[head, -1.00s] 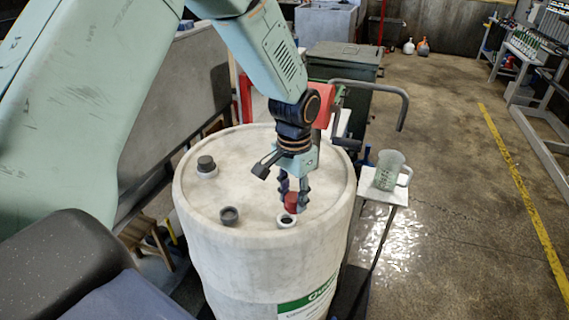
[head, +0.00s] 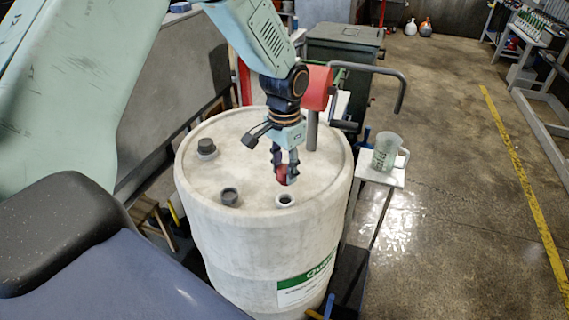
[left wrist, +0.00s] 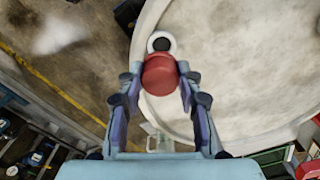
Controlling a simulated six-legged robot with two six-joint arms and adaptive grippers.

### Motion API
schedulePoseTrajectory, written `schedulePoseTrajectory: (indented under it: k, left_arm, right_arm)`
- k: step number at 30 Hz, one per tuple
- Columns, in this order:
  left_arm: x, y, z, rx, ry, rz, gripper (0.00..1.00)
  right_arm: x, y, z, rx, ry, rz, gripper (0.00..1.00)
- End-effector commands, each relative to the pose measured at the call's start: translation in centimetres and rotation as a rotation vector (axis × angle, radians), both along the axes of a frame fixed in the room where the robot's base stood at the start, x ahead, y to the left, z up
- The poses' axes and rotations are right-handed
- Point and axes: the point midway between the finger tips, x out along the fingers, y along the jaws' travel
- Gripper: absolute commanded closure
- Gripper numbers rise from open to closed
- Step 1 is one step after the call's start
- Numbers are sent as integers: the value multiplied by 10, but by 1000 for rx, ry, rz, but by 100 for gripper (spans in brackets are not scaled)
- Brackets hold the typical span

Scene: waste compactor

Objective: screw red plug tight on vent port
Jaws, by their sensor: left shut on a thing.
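My left gripper (head: 285,172) is shut on the red plug (head: 282,173) above the top of the white drum (head: 240,160). In the left wrist view the red plug (left wrist: 160,74) sits between the two fingertips (left wrist: 160,82). The vent port (head: 286,200) is a white ring with a dark opening near the drum's front edge. The plug is behind and above it in the head view, apart from it. In the left wrist view the port (left wrist: 161,42) shows just beyond the plug, its opening uncovered. My right gripper is not in view.
Two dark-capped fittings stand on the drum top, one at the back left (head: 206,147) and one at the front left (head: 229,196). A crank handle (head: 390,80) and red part (head: 317,88) stand behind. A measuring jug (head: 386,152) stands on a small stand (head: 395,178) at right.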

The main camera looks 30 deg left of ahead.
Motion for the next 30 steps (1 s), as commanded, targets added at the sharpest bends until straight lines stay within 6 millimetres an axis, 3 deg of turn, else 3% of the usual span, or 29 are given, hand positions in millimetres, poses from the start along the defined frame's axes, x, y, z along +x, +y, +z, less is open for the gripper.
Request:
schedulePoseTrajectory:
  k: [15, 22, 30]
  left_arm:
    - [0, 0, -46, 0, 0, 0, 95]
    - [1, 0, -49, -1, -1, 47, 95]
    - [1, -1, -46, -1, -1, 270, 95]
  right_arm:
    - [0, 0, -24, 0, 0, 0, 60]
    - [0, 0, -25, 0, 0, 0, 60]
    - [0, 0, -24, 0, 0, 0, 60]
